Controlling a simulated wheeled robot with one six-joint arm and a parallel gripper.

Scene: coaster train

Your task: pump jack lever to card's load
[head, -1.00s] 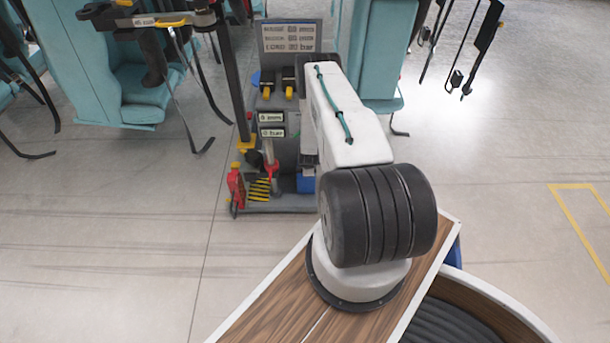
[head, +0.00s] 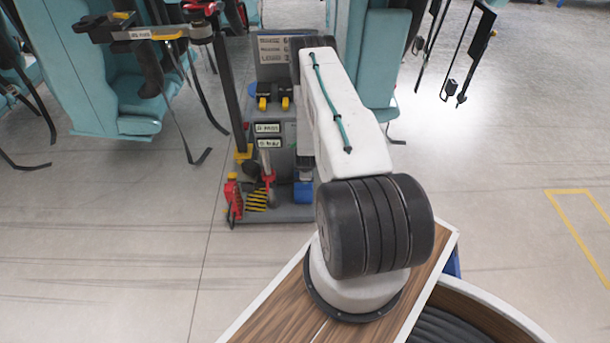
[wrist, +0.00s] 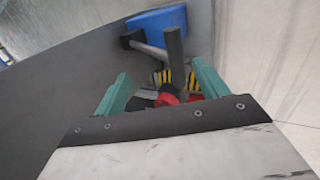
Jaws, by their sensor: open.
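The jack lever appears as a dark upright rod (wrist: 174,55) above a red part (wrist: 167,98) in the wrist view. My gripper (wrist: 160,87) is open, its teal fingers on either side of the red part. Whether it touches the lever I cannot tell. The head view hides it.
A yellow-black striped patch (wrist: 192,80) and a blue block (wrist: 157,20) lie near the lever. A red item (head: 233,198) stands at the cart's front left. Teal seats (head: 110,80) with hanging straps flank the cart. The floor (head: 110,240) in front is clear.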

